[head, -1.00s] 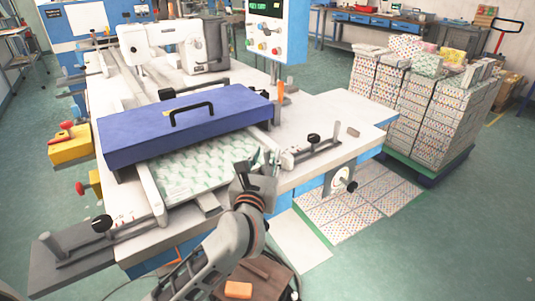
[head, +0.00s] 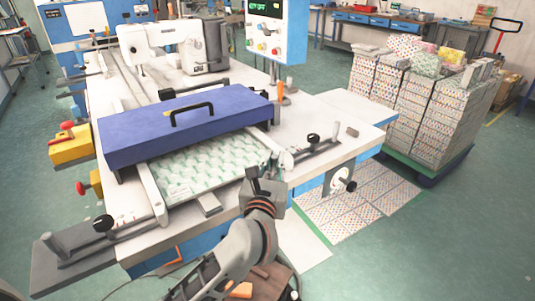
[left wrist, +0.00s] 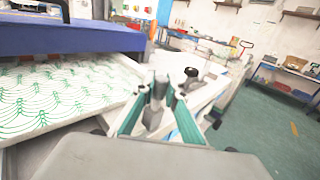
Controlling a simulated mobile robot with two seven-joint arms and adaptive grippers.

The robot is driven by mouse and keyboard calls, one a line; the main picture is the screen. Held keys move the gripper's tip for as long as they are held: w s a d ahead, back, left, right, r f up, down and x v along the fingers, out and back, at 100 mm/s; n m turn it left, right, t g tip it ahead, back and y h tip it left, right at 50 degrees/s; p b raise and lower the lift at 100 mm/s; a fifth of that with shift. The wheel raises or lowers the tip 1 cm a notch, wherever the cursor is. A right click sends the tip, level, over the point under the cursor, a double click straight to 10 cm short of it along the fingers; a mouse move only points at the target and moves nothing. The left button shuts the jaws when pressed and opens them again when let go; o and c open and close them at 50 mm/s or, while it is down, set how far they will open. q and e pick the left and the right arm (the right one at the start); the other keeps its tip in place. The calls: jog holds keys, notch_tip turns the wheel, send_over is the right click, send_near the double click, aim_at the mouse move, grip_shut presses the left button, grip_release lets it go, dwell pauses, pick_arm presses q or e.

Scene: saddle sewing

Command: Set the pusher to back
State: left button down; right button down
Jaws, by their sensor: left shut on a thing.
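The pusher, as far as I can tell, is the grey upright post (left wrist: 154,107) at the near end of the right-hand slide on the white machine table (head: 330,108). My left gripper (head: 276,160) is at that post, beside the right edge of the green-patterned sheet stack (head: 212,165). In the left wrist view its two green-sided fingers (left wrist: 155,100) stand on either side of the post and are shut on it. The fingers partly hide the post in the head view. My right gripper is in neither view.
A blue cover with a black handle (head: 185,122) lies over the stack. A black knob (head: 313,139) is on the slide right of my gripper. A similar slide with a knob (head: 103,223) is at the left. A pallet of stacked boxes (head: 410,100) stands at the right.

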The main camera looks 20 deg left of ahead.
pick_arm(q)
jog(key=shift+s+d, duration=0.2)
jog(key=shift+d, duration=0.1)
jog(key=shift+f, duration=0.1)
jog(key=c, duration=2)
grip_release()
jog(key=shift+s, duration=0.1)
jog(key=s, duration=0.4)
jog(key=s+d, duration=0.1)
jog(key=s, duration=0.7)
jog(key=shift+d, duration=0.25)
jog(key=shift+w+a, duration=0.1)
